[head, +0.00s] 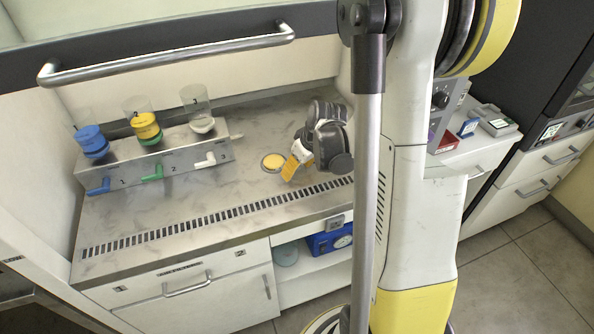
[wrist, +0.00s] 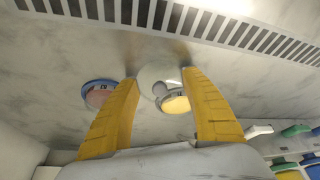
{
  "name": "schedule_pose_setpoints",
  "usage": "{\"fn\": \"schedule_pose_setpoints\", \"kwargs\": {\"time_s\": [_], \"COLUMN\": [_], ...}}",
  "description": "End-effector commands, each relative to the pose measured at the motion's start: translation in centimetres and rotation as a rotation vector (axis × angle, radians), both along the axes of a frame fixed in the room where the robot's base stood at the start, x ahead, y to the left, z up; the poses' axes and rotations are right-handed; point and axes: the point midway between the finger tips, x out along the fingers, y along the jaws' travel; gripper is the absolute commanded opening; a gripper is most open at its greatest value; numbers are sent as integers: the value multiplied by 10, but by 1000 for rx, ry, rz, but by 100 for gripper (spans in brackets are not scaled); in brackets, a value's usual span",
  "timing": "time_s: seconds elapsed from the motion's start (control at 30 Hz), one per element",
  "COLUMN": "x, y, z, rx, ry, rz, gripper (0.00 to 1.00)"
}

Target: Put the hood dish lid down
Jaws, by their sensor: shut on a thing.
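My gripper (wrist: 160,88) has its two yellow fingers shut on a clear round lid (wrist: 150,76), held between the fingertips. In the head view my gripper (head: 291,169) is low over the hood worktop, just right of a yellow dish (head: 273,162). The yellow dish (wrist: 175,103) also shows in the wrist view between the fingers, partly overlapped by the lid. A blue-rimmed dish with pinkish contents (wrist: 98,95) lies beside the left finger, which partly covers it; I cannot make it out in the head view. The gap between lid and worktop is unclear.
A steel manifold (head: 158,162) with numbered cups and coloured valves stands at the back left. A slotted vent (head: 200,220) runs along the worktop's front edge. The raised sash bar (head: 170,57) crosses above. The worktop's middle (head: 215,190) is clear.

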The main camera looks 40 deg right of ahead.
Motion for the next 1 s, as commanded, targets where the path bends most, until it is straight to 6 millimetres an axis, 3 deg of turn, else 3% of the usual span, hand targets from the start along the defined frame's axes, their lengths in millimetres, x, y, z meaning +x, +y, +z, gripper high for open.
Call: {"fn": "schedule_pose_setpoints", "kwargs": {"time_s": [0.23, 0.3, 0.33, 0.73, 1.0], "x": [0, 0, 0, -1, -23], "y": [0, 0, 0, 0, -3], "z": [-3, -2, -2, 6, 60], "rx": [0, 0, 0, 0, 1], "ry": [0, 0, 0, 0, 1], "rz": [0, 0, 0, -1, -2], "gripper": [43, 70, 76, 76, 76]}}
